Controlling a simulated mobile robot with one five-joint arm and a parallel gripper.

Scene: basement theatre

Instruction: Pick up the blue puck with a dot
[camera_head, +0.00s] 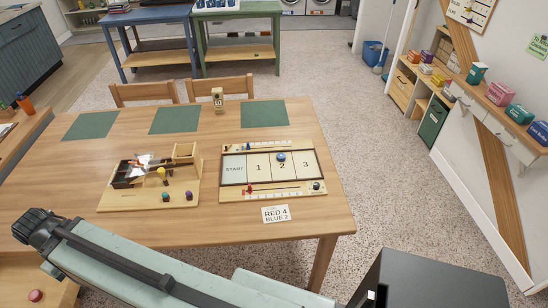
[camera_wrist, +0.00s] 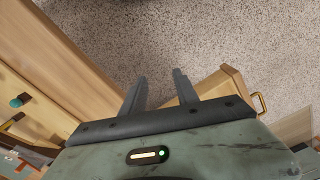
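A small blue puck (camera_head: 281,157) sits on the shuffle-style game board (camera_head: 234,171), at the upper edge of the space marked 2. A dot on it is too small to make out. A dark puck (camera_head: 316,186) lies at the board's lower right corner, its markings unclear. My gripper (camera_wrist: 158,88) shows in the wrist view with two fingers apart and nothing between them, above speckled floor beside wooden furniture. It is away from the board, and no puck on the board shows in the wrist view.
The board lies on a wooden table (camera_head: 225,228). A wooden tray (camera_head: 130,205) with small pieces stands left of it, and a score card (camera_head: 275,214) lies in front. Green mats (camera_head: 175,119) and two chairs (camera_head: 222,88) are behind. Speckled floor is open to the right.

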